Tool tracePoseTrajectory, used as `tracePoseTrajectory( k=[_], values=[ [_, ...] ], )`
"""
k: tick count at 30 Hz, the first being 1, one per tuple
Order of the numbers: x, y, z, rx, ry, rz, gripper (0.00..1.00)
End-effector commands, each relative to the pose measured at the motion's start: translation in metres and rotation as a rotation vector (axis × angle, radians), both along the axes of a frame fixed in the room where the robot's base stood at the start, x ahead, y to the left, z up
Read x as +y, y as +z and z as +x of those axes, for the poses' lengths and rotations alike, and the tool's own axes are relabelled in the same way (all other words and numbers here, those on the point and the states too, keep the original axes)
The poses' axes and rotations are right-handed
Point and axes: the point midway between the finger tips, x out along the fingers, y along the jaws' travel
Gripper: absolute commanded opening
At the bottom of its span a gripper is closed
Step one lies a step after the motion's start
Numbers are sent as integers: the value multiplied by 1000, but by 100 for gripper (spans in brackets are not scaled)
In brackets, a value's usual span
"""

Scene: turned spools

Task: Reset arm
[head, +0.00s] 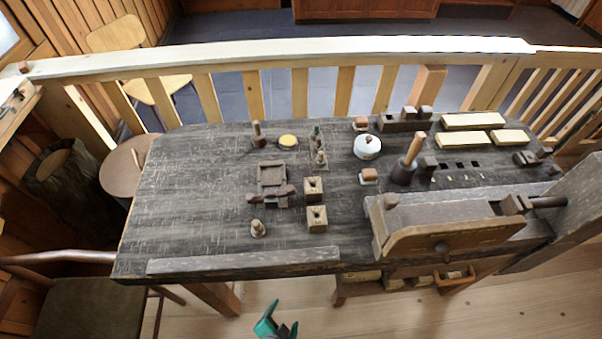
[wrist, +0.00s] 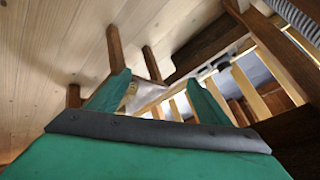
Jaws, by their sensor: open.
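My gripper (head: 275,324) shows at the bottom edge of the head view, in front of the workbench (head: 190,190) and below its front edge. Its two green fingers are apart with nothing between them. In the wrist view my gripper (wrist: 155,95) is also open, with wooden legs, floor and railing slats behind it. On the bench stand several turned spools, among them one at the front (head: 257,229) and one at the back left (head: 258,135). My gripper is clear of all of them.
A vise (head: 450,240) fills the bench's front right. Two wooden blocks (head: 316,218), a white round pot (head: 367,147) and a mallet (head: 408,160) stand on the bench. A railing (head: 300,55) runs behind. A chair (head: 80,300) is at left. Floor (head: 400,315) in front is open.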

Motion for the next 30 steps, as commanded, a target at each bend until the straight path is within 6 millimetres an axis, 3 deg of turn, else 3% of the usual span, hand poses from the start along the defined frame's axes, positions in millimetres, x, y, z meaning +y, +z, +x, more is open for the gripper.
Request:
tracePoseTrajectory(
  k=[4,9,15,18,23,30],
  values=[
    [1,62,-35,-122,155,-99,72],
    [-16,145,-66,-267,320,-259,72],
    [-42,249,-88,-431,489,-466,72],
    [-50,289,-92,-493,546,-547,72],
    [-56,323,-95,-548,590,-616,72],
    [-56,327,-95,-553,594,-624,72]
  ],
)
